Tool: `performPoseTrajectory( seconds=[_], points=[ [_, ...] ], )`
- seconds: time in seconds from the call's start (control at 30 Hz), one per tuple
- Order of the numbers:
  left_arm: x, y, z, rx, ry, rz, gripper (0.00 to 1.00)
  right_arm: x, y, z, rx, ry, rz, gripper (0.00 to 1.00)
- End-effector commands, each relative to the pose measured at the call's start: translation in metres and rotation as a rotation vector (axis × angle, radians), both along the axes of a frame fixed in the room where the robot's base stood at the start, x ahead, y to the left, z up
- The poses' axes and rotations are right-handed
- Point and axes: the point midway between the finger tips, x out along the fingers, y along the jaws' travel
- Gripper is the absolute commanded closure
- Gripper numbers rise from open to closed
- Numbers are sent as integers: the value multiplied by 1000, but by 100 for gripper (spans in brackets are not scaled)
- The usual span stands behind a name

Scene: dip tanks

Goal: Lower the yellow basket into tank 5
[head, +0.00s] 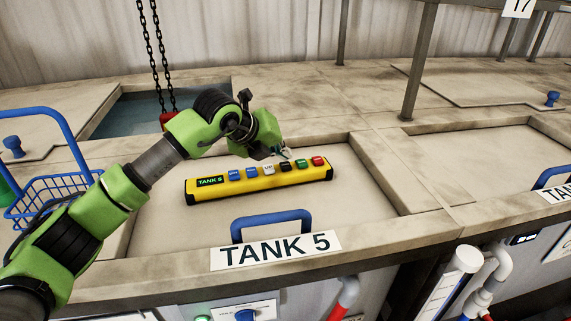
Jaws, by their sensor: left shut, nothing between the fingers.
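A yellow pendant (210,192) labelled TANK 5 lies on the pale lid (180,230) behind the TANK 5 sign (276,249). It has a row of buttons: blue ones at the left, then white, black, green and a red one (317,161) at the right end. My left gripper (285,154) is shut and empty just above the right half of the pendant, near the black and green buttons. I cannot tell whether it touches a button. Two chains (159,60) hang behind my arm with a red part (167,117) at their lower end. No yellow basket shows. My right gripper is out of view.
An open tank with dark liquid (125,110) lies behind my left arm. A blue wire basket (45,190) with a tall handle stands at the left. A blue lid handle (270,220) rises in front of the pendant. A grey post (420,65) stands at the back right.

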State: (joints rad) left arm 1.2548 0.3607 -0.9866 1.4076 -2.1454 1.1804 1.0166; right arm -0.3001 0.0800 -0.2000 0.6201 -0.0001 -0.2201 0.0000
Motion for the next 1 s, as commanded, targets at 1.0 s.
performPoseTrajectory(
  seconds=[1.0],
  points=[
    [0,0,50,0,0,0,100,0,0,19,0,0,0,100]
  ],
)
